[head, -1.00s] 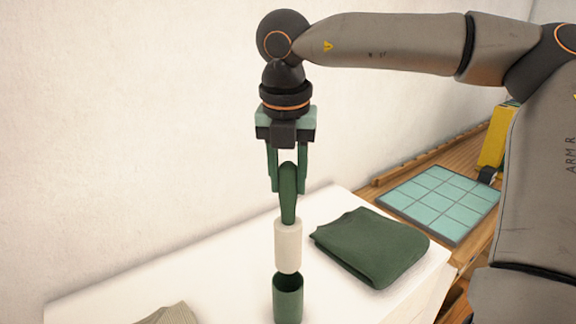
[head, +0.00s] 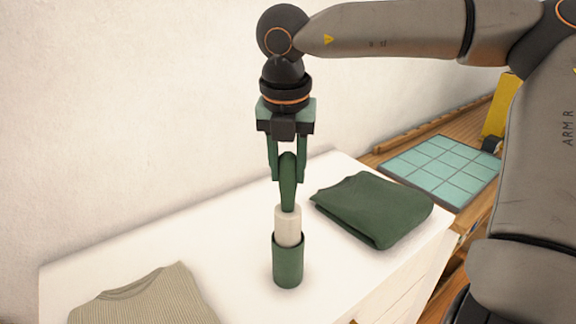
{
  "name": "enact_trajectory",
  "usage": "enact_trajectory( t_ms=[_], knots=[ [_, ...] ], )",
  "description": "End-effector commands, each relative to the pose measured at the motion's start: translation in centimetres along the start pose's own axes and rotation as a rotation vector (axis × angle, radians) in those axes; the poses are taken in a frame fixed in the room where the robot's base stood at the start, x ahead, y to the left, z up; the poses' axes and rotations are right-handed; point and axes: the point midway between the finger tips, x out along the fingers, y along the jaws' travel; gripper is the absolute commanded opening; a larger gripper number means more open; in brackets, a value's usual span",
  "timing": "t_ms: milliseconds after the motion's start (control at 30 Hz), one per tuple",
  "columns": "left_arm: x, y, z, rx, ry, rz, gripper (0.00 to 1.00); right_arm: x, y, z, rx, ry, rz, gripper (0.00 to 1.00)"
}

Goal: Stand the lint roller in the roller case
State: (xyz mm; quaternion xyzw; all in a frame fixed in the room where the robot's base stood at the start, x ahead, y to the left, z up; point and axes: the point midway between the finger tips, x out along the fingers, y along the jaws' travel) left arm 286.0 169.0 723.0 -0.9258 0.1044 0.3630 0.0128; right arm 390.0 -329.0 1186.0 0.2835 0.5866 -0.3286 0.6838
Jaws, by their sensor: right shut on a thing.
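The lint roller has a green handle and a white roll (head: 288,226), and it is upright. My right gripper (head: 287,172) is shut on the green handle from above. The lower part of the white roll is inside the green cylindrical roller case (head: 288,262), hidden by its wall; the upper part shows above the rim. The case stands upright on the white table top (head: 180,240). Whether the roll touches the bottom of the case cannot be seen. My left gripper is not in view.
A folded dark green cloth (head: 370,208) lies right of the case. A beige ribbed garment (head: 145,300) lies at the front left. A teal gridded mat (head: 440,168) and a yellow object (head: 496,108) are on the wooden surface at the right. A wall runs behind.

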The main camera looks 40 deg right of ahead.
Motion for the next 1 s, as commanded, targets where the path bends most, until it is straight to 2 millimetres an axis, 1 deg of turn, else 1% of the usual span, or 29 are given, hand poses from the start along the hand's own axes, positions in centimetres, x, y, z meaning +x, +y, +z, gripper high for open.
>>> enact_trajectory(
  t_ms=[33,100,400,867,900,1000],
  knots=[
    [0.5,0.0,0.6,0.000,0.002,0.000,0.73,0.8,0.0,-0.1,0.000,-0.001,0.000,0.00],
    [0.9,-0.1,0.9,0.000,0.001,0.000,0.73,1.4,0.0,-0.2,0.000,-0.001,-0.001,0.00],
    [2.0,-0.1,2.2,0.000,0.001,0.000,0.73,3.0,0.0,-0.5,0.000,-0.001,-0.001,0.00],
    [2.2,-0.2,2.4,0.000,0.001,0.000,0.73,3.3,0.0,-0.5,0.000,0.000,0.000,0.00],
    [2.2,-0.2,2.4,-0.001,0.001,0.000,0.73,3.3,0.0,-0.5,0.000,0.000,0.000,0.40],
    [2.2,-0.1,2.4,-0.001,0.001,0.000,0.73,3.3,0.0,-0.5,0.000,0.000,0.000,0.51]
  ],
)
